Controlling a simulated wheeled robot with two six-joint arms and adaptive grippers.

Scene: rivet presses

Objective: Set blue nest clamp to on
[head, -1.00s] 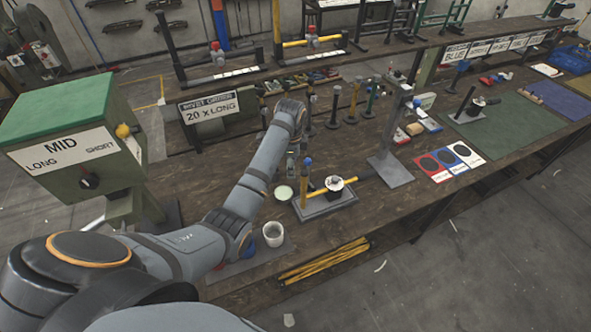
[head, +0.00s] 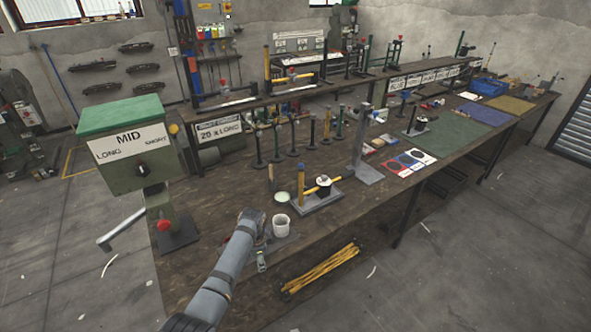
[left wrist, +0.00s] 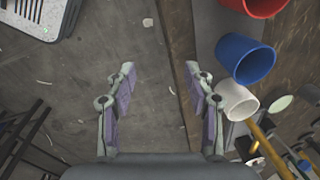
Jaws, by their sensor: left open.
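A fixture with a grey base plate (head: 328,202), a yellow bar, a post with a blue knob (head: 308,167) and a black, white-topped round part (head: 323,182) stands on the near bench. A similar fixture (head: 418,126) stands farther right. I cannot tell which is the blue nest, or the clamp's setting. My left gripper (head: 262,262) hangs at the bench's front edge, before the white cup. In the left wrist view my left gripper (left wrist: 160,78) is open and empty above the floor; the yellow bar (left wrist: 264,143) shows at lower right. My right gripper is not in view.
A white cup (head: 281,226) and pale green disc (head: 282,197) stand between my left gripper and the near fixture. Blue (left wrist: 246,58) and red (left wrist: 262,5) cups show in the wrist view. A grey upright stand (head: 362,150) is right of the fixture. A green-topped machine (head: 125,140) stands left.

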